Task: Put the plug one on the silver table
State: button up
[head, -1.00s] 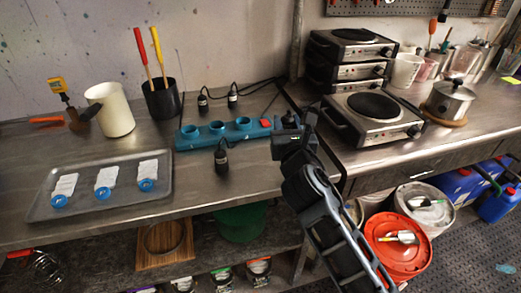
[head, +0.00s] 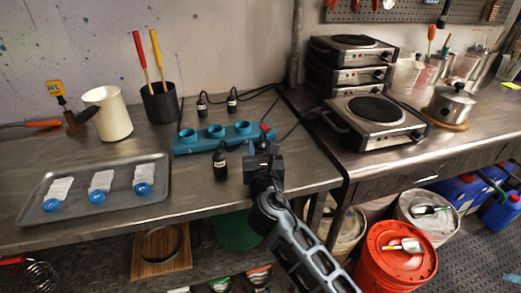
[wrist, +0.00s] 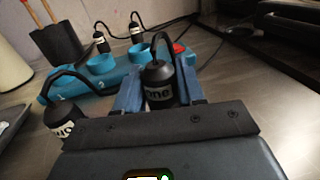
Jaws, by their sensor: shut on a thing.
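A black plug with a white label reading "one" (wrist: 158,90) is upright between the two blue fingers of my gripper (wrist: 155,96) in the wrist view. My gripper is shut on it, and its black cable arcs up from its top. The held plug is hidden by the gripper there. I cannot tell whether it touches the metal surface.
Another black plug (head: 220,163) stands left of my gripper; it also shows in the wrist view (wrist: 62,122). Two more plugs (head: 202,107) (head: 232,102) are behind the strip. A tray (head: 120,200) lies left. A right-hand metal table (head: 375,165) carries hotplates (head: 375,120).

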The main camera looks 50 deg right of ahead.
jog(key=shift+f, duration=0.35)
jog(key=shift+f+b, duration=0.25)
jog(key=shift+b, duration=0.1)
jog(key=o, duration=1.1)
jog(key=shift+c, duration=0.2)
jog(key=shift+r, duration=0.15)
